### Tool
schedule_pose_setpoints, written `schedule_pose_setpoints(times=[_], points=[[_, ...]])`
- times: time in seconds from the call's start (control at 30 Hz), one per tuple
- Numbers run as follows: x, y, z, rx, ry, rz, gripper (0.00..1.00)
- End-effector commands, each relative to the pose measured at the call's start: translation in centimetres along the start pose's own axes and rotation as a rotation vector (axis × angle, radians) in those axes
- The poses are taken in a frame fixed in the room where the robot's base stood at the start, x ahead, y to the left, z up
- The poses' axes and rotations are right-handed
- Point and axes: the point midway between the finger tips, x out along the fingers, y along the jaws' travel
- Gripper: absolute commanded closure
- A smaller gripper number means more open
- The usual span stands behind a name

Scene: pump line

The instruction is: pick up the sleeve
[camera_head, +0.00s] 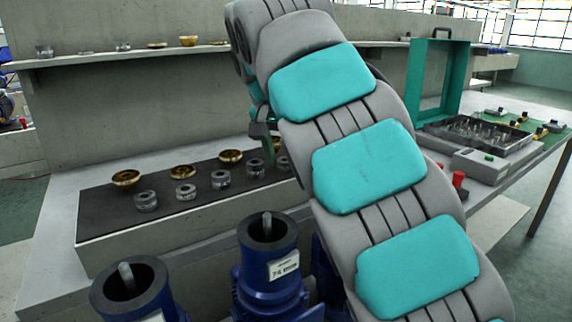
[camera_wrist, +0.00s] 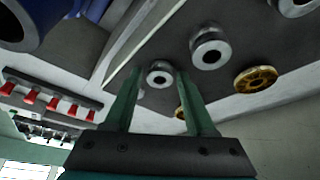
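Several grey metal ring-shaped sleeves stand on the dark mat (camera_head: 100,216) in the head view, including the left one (camera_head: 146,201), a middle one (camera_head: 221,179) and one close to my gripper (camera_head: 256,168). Another is partly hidden by my arm. My gripper (camera_wrist: 159,72) is open, its two green fingers apart. In the wrist view a sleeve (camera_wrist: 160,77) shows between the fingertips; I see no contact. A second sleeve (camera_wrist: 209,50) lies to its right. In the head view my arm hides most of my gripper.
Gold bowl-like parts (camera_head: 126,179) stand behind the sleeves; one shows in the wrist view (camera_wrist: 255,79). Blue pump housings (camera_head: 268,262) with upright shafts stand in front. A shelf (camera_head: 110,55) runs above. At right are a green frame (camera_head: 432,80) and a parts tray (camera_head: 477,134).

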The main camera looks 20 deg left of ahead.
Motion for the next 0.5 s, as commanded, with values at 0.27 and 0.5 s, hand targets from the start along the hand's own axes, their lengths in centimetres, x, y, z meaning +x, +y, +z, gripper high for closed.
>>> schedule_pose_setpoints(times=[0.27,0.5], points=[[0.0,0.0,0.0,0.0,0.0,0.0,0.77],[0.01,0.0,-0.01,0.0,0.0,0.0,1.0]])
